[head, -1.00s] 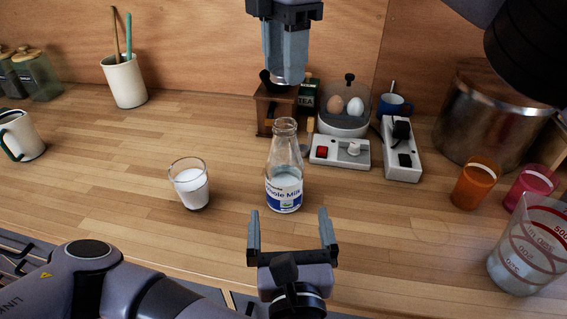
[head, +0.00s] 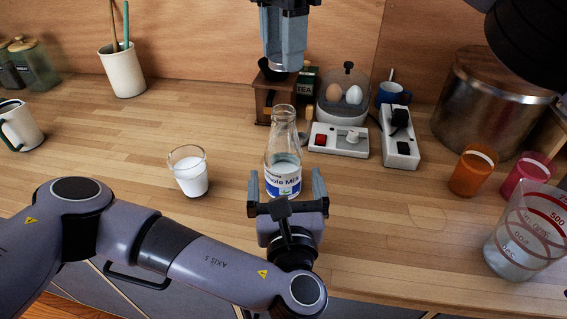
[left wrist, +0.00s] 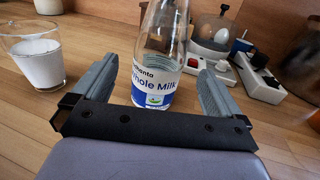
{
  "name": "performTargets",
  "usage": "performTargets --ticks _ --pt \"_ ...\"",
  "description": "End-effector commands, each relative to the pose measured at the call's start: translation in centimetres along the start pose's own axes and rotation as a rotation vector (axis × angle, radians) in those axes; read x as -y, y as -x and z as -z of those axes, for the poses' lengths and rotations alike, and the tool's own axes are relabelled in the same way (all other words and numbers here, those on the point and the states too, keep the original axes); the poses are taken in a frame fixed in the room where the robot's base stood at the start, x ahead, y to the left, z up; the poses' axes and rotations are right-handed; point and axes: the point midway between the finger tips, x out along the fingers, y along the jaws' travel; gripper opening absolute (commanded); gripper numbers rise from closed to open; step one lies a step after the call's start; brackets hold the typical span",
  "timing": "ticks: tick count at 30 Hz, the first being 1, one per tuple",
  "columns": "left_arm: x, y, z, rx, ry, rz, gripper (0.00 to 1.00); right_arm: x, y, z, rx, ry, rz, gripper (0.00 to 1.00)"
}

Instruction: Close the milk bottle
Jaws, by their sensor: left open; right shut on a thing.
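The milk bottle (head: 283,166) stands upright on the wooden counter, clear glass with a blue and white label and some milk inside. Its mouth is uncapped. It also shows in the left wrist view (left wrist: 158,70). My left gripper (head: 287,180) is open and low at the near side of the bottle, fingers pointing at it. In the left wrist view the bottle's lower part appears between the fingertips. My right gripper (head: 284,62) points down above and behind the bottle in the picture. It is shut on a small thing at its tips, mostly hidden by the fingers.
A glass of milk (head: 188,171) stands left of the bottle. Behind are a grinder (head: 270,98), an egg cooker (head: 343,95) and a power strip (head: 399,140). Cups and a measuring jug (head: 522,235) stand right. The counter between bottle and jug is clear.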

Motion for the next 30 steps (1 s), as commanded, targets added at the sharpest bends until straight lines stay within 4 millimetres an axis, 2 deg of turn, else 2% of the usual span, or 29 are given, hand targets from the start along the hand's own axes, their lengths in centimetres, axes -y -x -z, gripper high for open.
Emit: performTargets --ticks 3,9,15,23,26,30 --pt "0.0 -2.3 -0.1 0.003 0.0 -0.002 1.0 0.0 0.0 0.0 0.0 0.0 0.0 0.17" --pt "0.0 -4.9 0.0 0.002 0.0 -0.001 1.0 0.0 0.0 0.0 0.0 0.0 0.0 0.17" --pt "0.0 -5.9 0.0 0.0 0.0 0.001 1.0 0.0 0.0 0.0 0.0 0.0 0.0 0.17" --pt "0.0 -5.9 0.0 -0.001 0.0 0.001 1.0 0.0 0.0 0.0 0.0 0.0 0.0 0.17" --pt "0.0 -5.9 0.0 -0.001 0.0 0.001 0.71 0.0 0.0 0.0 0.0 0.0 0.0 0.17" --pt "0.0 -5.9 0.0 -0.001 0.0 0.001 0.25 0.0 0.0 0.0 0.0 0.0 0.0 0.17"
